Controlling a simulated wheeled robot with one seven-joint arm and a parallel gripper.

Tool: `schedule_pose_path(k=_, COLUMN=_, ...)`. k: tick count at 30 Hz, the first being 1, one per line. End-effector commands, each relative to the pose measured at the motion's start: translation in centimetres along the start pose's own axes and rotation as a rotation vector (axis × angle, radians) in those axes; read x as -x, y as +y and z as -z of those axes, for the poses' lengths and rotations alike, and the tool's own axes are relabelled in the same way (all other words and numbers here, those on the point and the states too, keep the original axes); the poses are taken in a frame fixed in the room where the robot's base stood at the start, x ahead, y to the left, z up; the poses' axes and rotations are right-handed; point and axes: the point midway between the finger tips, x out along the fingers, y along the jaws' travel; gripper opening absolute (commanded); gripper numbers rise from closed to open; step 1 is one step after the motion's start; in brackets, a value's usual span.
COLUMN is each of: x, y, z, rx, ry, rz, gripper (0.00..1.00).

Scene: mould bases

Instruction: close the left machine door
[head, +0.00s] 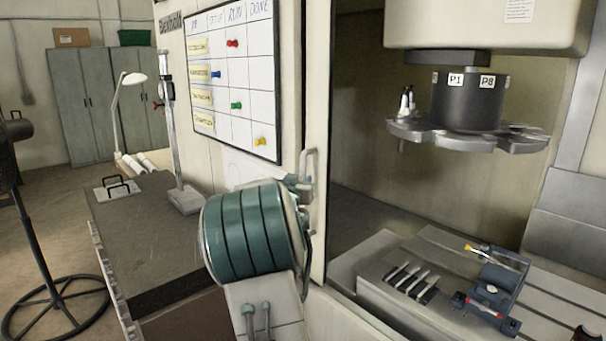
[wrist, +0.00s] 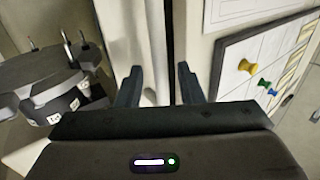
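The left machine door (head: 317,80) is the pale upright panel at the left edge of the machine opening in the head view. The opening to its right is uncovered, so the interior shows. A light bar handle (head: 314,160) stands on the door, partly hidden by my arm. In the wrist view my gripper (wrist: 159,84) is open, with its two dark fingers apart. A pale upright bar (wrist: 156,45), seemingly the handle, shows between the fingers. I cannot tell whether they touch it. In the head view my gripper is mostly hidden behind my teal-banded arm link.
A whiteboard (head: 232,80) with coloured pins hangs left of the door. Inside the machine are a tool turret (head: 467,105) and a vise (head: 490,285). A grey workbench (head: 150,225) with a lamp and a fan (head: 40,250) stand at left.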

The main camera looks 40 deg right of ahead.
Motion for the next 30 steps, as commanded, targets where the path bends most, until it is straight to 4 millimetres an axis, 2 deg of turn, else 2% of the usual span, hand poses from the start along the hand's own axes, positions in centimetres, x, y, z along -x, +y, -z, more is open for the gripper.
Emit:
schedule_pose_path(k=3, x=-1.9, y=0.1, z=0.1, rx=0.0, ry=-0.001, rz=-0.002, gripper=0.34)
schedule_pose_path(k=9, x=-3.6, y=0.0, z=0.0, rx=0.0, ry=-0.002, rz=0.0, gripper=0.34)
schedule_pose_path(k=20, x=-4.1, y=0.0, z=-0.1, rx=-0.001, ry=-0.001, rz=0.0, gripper=0.34)
schedule_pose_path(k=21, x=-4.1, y=0.0, z=-0.1, rx=-0.001, ry=-0.001, rz=0.001, gripper=0.31)
schedule_pose_path(k=24, x=-4.1, y=0.0, z=0.0, rx=-0.001, ry=-0.001, rz=0.001, gripper=0.04)
schedule_pose_path(k=25, x=-4.1, y=0.0, z=0.0, rx=-0.001, ry=-0.001, rz=0.0, gripper=0.0)
schedule_pose_path(k=30, x=-4.1, y=0.1, z=-0.1, rx=-0.001, ry=-0.001, rz=0.0, gripper=0.0)
